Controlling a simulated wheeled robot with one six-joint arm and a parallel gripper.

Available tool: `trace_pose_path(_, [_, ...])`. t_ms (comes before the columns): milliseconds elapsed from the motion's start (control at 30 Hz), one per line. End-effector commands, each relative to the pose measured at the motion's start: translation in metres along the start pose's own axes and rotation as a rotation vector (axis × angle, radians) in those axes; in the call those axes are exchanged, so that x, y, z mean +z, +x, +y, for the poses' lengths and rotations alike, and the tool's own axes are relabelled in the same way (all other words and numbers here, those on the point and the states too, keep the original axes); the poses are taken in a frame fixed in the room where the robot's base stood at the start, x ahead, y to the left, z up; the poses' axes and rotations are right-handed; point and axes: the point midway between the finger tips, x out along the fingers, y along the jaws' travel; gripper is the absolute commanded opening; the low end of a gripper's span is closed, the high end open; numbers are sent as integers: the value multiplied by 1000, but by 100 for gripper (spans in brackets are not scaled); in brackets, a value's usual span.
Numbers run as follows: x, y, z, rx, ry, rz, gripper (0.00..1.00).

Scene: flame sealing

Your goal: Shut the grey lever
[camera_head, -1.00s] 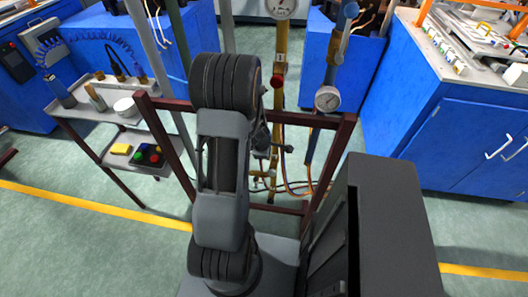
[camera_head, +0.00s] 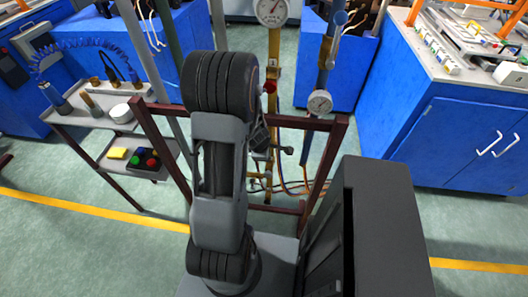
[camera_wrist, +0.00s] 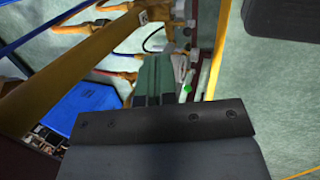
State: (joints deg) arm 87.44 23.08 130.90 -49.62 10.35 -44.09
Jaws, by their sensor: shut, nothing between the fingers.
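My gripper (camera_wrist: 155,60) shows in the wrist view as a pair of dark greenish fingers, shut together and empty, beyond a black plate. In the head view it is mostly hidden behind my arm, near the yellow pipe (camera_head: 273,60). A greyish-blue lever (camera_head: 336,45) stands along the upper part of the blue pipe (camera_head: 327,75), to the right of the yellow pipe. I cannot tell for sure that this is the grey lever. In the wrist view a small grey part (camera_wrist: 181,66) lies just right of my fingertips; contact is unclear.
A maroon frame (camera_head: 340,140) stands around the pipes, with a pressure gauge (camera_head: 320,102) near its top bar. A grey shelf trolley (camera_head: 85,118) stands left; a blue bench (camera_head: 455,130) stands right. The yellow pipe crosses the wrist view close by (camera_wrist: 65,70).

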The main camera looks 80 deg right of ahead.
Motion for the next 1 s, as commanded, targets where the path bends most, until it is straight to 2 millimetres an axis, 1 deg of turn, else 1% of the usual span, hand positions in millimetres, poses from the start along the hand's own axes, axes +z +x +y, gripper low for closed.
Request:
trace_pose_path(33, [6, -19, 3, 4, 2, 0, 0])
trace_pose_path(100, [12, -32, 3, 5, 0, 1, 0])
trace_pose_path(300, [29, -66, 3, 8, -2, 3, 0])
trace_pose_path(400, [35, -78, 3, 9, -2, 3, 0])
trace_pose_path(500, [40, -86, 2, 9, -2, 3, 0])
trace_pose_path(633, [44, -92, 1, 9, -2, 3, 0])
trace_pose_path(1000, [46, -93, 0, 10, -1, 3, 0])
